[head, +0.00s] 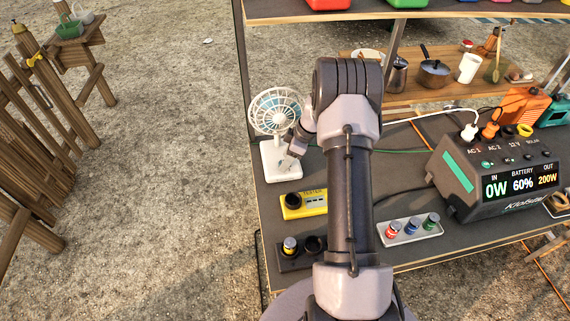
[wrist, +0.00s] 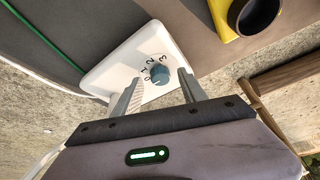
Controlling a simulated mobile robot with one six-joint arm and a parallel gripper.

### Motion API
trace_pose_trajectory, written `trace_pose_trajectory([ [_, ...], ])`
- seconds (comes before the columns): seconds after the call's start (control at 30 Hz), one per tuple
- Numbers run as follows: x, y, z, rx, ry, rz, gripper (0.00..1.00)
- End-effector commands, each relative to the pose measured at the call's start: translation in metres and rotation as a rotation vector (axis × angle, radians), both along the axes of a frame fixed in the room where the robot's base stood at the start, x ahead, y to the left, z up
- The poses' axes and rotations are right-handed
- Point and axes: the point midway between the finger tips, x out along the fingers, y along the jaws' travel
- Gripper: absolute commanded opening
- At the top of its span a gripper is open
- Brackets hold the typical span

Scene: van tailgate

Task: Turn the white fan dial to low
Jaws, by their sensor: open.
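The white fan (head: 275,111) stands upright on the left part of the dark tailgate surface. Its white base (wrist: 112,66) fills the middle of the wrist view. A round blue-grey dial (wrist: 160,77) sits on the base, with the marks 0, 1, 2 and 3 curving around it. I cannot tell surely which mark the dial points to. My gripper (wrist: 159,82) is open, one finger on each side of the dial. I cannot tell whether the fingers touch it. In the head view, my arm and gripper hide part of the base and the dial.
A yellow tester (head: 304,204) lies close in front of the fan base. A dark holder with a small battery (head: 290,246) and a grey tray of coloured cells (head: 410,231) lie nearer. A power station (head: 497,172) stands at right. A green cable (wrist: 40,38) runs beside the base.

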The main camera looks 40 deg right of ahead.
Motion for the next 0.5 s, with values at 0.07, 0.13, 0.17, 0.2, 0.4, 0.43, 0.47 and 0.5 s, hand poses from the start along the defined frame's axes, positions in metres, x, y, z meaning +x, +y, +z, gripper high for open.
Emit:
trace_pose_trajectory([
  [0.07,0.0020,0.0023,-0.0078,0.000,0.000,0.001,0.49],
  [0.13,0.0030,0.0029,-0.0098,-0.001,0.000,0.001,0.49],
  [0.17,0.0031,0.0030,-0.0100,-0.001,0.000,0.001,0.49],
  [0.2,0.0033,0.0030,-0.0100,-0.001,0.000,0.001,0.49],
  [0.4,0.0031,0.0030,-0.0094,-0.001,0.000,0.001,0.42],
  [0.43,0.0031,0.0030,-0.0094,-0.001,0.001,0.000,0.36],
  [0.47,0.0031,0.0030,-0.0094,-0.001,0.001,0.000,0.30],
  [0.5,0.0031,0.0030,-0.0094,-0.001,0.001,0.000,0.22],
])
